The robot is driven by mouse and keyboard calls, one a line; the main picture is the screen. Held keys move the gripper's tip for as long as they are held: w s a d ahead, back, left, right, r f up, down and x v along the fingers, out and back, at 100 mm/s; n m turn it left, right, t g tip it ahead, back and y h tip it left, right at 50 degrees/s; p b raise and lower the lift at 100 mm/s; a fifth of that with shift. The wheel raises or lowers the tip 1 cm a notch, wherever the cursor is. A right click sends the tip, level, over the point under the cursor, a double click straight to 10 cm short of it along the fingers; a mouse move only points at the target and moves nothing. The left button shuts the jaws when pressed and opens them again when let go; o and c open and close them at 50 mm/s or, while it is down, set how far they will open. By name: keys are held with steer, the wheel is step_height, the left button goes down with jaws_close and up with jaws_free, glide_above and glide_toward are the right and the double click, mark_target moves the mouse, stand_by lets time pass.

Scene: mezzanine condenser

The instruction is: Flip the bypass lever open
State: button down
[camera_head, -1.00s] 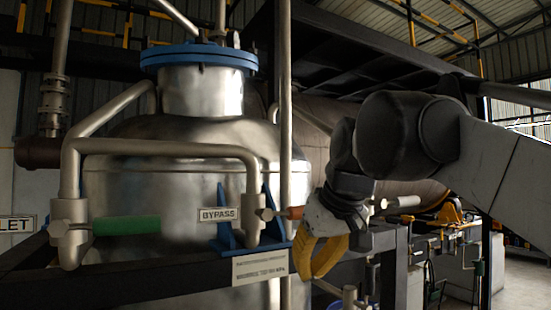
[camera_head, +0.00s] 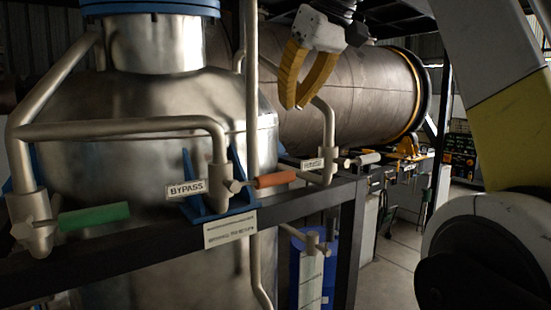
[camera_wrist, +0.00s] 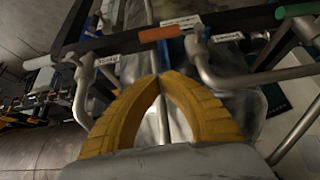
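The bypass lever has an orange handle (camera_head: 275,179) that sticks out level to the right of its valve, by the BYPASS plate (camera_head: 187,189). The orange handle also shows in the wrist view (camera_wrist: 159,33), beyond my fingertips. My gripper (camera_head: 295,107) hangs above and slightly right of the handle, fingers pointing down. Its two yellow fingers meet at the tips in the wrist view (camera_wrist: 160,76), with nothing between them. It looks apart from the handle.
A green handle (camera_head: 93,216) is on the left valve and a pale grey handle (camera_head: 368,158) on the right one. A dark beam (camera_head: 130,256) runs below the valves. A vertical pipe (camera_head: 252,90) stands left of my gripper, before the steel vessel (camera_head: 150,95).

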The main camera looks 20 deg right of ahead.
steer(key=b, duration=0.3)
glide_above(263, 181)
steer(key=w+d, duration=0.3)
steer(key=d, duration=0.1)
steer(key=f, duration=0.8)
steer(key=shift+w+a, duration=0.15)
steer(key=shift+w, duration=0.05)
step_height(263, 181, down, 2)
steer(key=shift+f, duration=0.2)
steer(key=shift+s+f, duration=0.35)
steer(key=shift+f, duration=0.5)
steer(key=shift+w+f, duration=0.1)
